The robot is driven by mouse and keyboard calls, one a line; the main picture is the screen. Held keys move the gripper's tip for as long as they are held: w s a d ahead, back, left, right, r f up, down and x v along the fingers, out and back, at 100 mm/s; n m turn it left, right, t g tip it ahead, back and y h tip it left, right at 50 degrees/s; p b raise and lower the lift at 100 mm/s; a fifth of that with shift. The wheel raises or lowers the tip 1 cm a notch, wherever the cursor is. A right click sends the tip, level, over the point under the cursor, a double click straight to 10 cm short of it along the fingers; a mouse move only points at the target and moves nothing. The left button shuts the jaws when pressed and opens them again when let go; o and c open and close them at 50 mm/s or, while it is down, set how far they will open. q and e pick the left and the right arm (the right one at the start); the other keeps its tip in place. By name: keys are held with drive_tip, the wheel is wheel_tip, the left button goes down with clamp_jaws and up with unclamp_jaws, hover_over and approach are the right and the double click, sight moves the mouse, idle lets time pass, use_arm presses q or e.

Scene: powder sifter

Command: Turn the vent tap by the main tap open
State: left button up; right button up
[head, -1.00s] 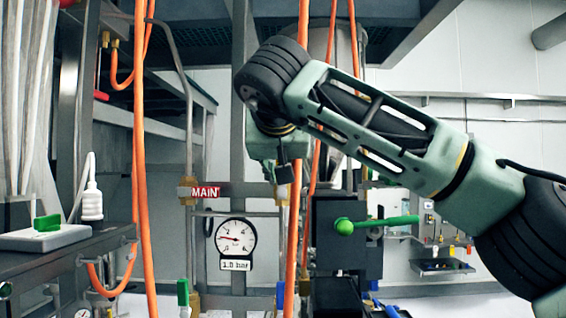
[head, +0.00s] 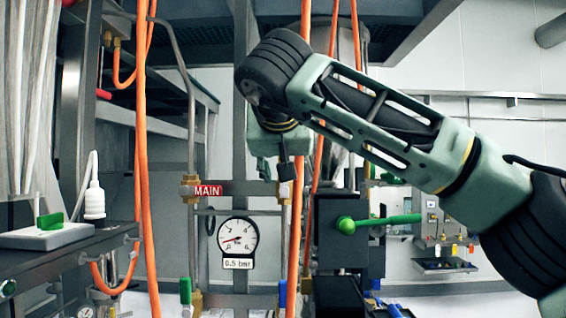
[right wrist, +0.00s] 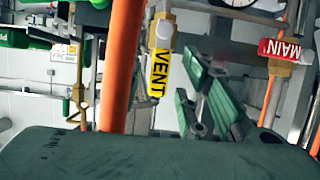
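The main tap's red tag MAIN (head: 207,190) sits across a brass fitting in the head view, left of my right gripper (head: 285,172). In the right wrist view the red MAIN tag (right wrist: 278,47) is at the upper right. A yellow piece lettered VENT (right wrist: 158,73) stands lengthwise there below a brass fitting; the head view hides it behind my wrist. My right gripper's green fingers (right wrist: 207,105) are just right of VENT and appear apart from it. Their opening is unclear. The round gauge (head: 237,239) reads 0.5 bar. My left gripper is out of view.
Orange hoses (head: 145,160) hang in front of the pipework; one (right wrist: 120,60) runs close beside VENT in the wrist view. A green-handled lever (head: 385,221) on a dark block is to the right.

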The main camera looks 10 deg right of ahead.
drive_tip(key=v, duration=1.1)
drive_tip(key=shift+a, duration=0.2)
drive_tip(key=shift+s, duration=0.2)
